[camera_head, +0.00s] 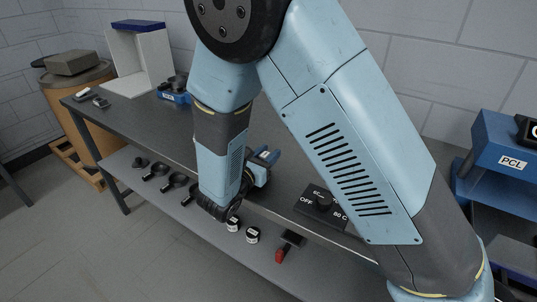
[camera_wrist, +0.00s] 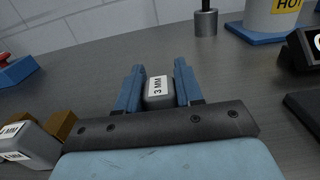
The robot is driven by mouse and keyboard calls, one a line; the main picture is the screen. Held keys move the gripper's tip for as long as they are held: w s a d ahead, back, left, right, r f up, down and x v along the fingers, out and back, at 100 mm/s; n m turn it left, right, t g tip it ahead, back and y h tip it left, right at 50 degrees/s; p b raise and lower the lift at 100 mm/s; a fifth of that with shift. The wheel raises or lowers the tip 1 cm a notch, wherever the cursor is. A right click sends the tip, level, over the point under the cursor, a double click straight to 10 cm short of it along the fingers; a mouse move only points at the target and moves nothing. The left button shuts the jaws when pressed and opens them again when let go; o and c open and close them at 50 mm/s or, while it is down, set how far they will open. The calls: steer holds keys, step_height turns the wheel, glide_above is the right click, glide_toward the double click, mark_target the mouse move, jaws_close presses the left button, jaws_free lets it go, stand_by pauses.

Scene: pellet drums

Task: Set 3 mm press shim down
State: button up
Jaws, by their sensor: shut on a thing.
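The 3 mm press shim (camera_wrist: 157,91) is a small dark grey block with a white "3 MM" label. In the wrist view it sits between the two blue fingers of my gripper (camera_wrist: 158,68), which is shut on it. The grey table top (camera_wrist: 110,45) spreads out beyond the fingers. I cannot tell whether the shim touches the table or hangs just above it. In the head view my gripper (camera_head: 266,155) is over the table, partly hidden behind my arm, and I cannot make out the shim there.
Other labelled grey blocks (camera_wrist: 22,142) lie at lower left in the wrist view. A metal cylinder (camera_wrist: 206,22) and a white vessel marked "HOT" (camera_wrist: 268,18) stand farther back. A black dial box (camera_head: 320,203) is at right. Table ahead of the fingers is clear.

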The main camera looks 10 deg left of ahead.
steer(key=o, duration=1.1)
steer(key=shift+f, duration=0.1)
steer(key=shift+s+a, duration=0.1)
steer(key=shift+s, duration=0.05)
steer(key=v, duration=1.1)
steer(key=shift+s+a, duration=0.1)
steer(key=shift+s, duration=0.25)
